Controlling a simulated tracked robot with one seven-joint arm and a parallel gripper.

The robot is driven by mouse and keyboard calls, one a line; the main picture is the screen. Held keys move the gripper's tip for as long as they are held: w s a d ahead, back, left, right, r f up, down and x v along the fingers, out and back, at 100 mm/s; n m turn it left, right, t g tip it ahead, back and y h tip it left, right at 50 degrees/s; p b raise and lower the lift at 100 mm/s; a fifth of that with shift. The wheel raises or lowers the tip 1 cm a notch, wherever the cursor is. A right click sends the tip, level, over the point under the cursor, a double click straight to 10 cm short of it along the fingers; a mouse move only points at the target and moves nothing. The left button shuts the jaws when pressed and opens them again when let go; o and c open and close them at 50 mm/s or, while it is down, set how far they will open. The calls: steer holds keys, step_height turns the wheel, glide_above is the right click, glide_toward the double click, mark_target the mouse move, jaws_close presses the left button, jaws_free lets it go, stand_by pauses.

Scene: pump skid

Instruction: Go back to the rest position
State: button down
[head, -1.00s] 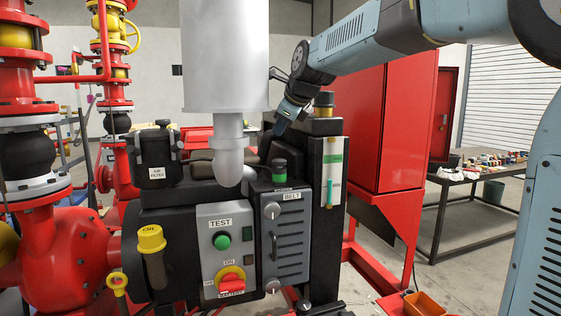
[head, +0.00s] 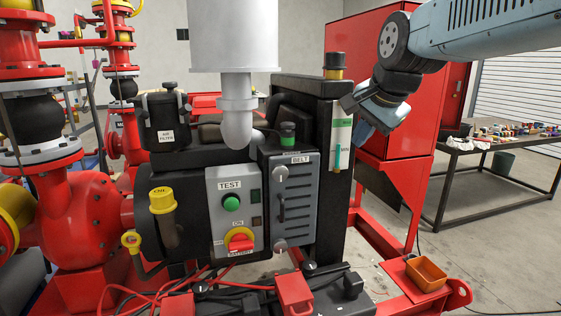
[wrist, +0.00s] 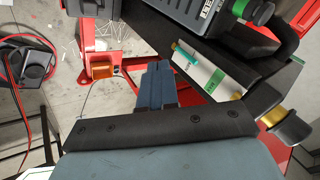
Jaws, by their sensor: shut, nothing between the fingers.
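My gripper (head: 375,117) is at the right of the black engine housing in the head view, beside the column with the sight gauge (head: 339,145) and in front of the red cabinet. The arm reaches in from the upper right. In the wrist view, my gripper's blue fingers (wrist: 155,84) are together with nothing between them, pointing down past the housing's side. The sight gauge (wrist: 200,72) with its green label lies just right of the fingers there. The fingertips are partly hard to make out in the head view.
The panel with the TEST button (head: 231,202) and the BELT cover (head: 292,205) face me. A grey exhaust pipe (head: 237,110) stands above. The red cabinet (head: 372,85) is close behind the arm. An orange bin (head: 427,274) sits low right. A table (head: 500,150) stands far right.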

steer(key=s+d+f+n, duration=0.3)
steer(key=s+f+n, duration=0.1)
steer(key=s, duration=0.3)
steer(key=s+d+f+n+g+h, duration=0.1)
steer(key=s+d+f+n, duration=0.2)
steer(key=s+f+n, duration=0.2)
steer(key=s+f, duration=0.1)
steer(key=s, duration=0.1)
steer(key=shift+s+d+f+n, duration=0.2)
steer(key=shift+s+d+n, duration=0.1)
steer(key=shift+s+d, duration=0.1)
stand_by(0.4)
